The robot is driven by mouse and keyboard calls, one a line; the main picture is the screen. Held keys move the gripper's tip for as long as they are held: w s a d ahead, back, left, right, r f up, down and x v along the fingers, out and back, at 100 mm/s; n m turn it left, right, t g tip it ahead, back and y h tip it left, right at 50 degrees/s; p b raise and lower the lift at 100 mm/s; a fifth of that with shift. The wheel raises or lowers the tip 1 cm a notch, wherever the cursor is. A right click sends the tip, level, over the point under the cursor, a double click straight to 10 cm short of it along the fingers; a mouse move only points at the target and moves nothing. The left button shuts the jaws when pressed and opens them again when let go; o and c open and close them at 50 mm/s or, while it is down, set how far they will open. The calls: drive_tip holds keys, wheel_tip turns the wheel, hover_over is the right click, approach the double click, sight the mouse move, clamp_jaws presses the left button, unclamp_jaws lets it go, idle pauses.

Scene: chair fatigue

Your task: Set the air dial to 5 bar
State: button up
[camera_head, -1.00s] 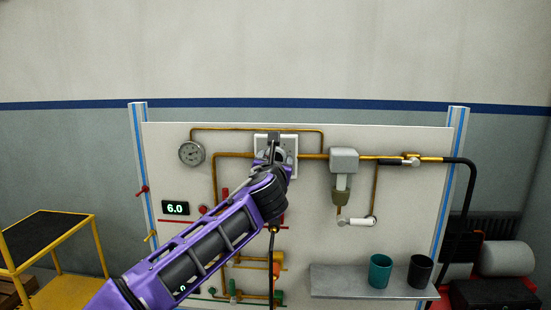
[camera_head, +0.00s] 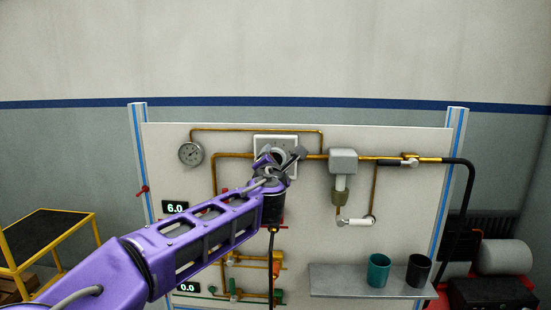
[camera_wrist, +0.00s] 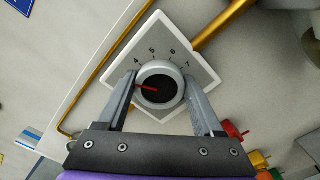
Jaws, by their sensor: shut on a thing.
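The air dial is a round knob with a dark face and red pointer (camera_wrist: 160,85) on a square white-edged plate (camera_wrist: 205,78). The plate also shows on the panel in the head view (camera_head: 288,141). Numerals 4, 5, 6 and 7 are visible around the knob's upper side. The red pointer points left in the wrist view, below the 4, toward the left finger. My gripper (camera_wrist: 164,98) is shut on the knob, one finger on each side. The fingers and wrist hide the lower scale. In the head view, my gripper covers much of the dial.
A round gauge (camera_head: 190,154) sits left of the dial. Displays read 6.0 (camera_head: 175,207) and 0.0 (camera_head: 188,287). Copper pipes (camera_head: 234,155) and a grey valve body (camera_head: 343,161) flank the dial. A shelf (camera_head: 330,283) holds a green cup (camera_head: 379,270) and a dark cup (camera_head: 419,272).

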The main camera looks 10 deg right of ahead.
drive_tip(key=m, duration=0.6)
drive_tip(key=shift+f+m, duration=0.1)
drive_tip(key=shift+m, duration=0.2)
drive_tip(key=m, duration=0.5)
drive_tip(key=shift+f, duration=0.1)
drive_tip(key=shift+m, duration=0.4)
drive_tip(key=o, duration=1.4)
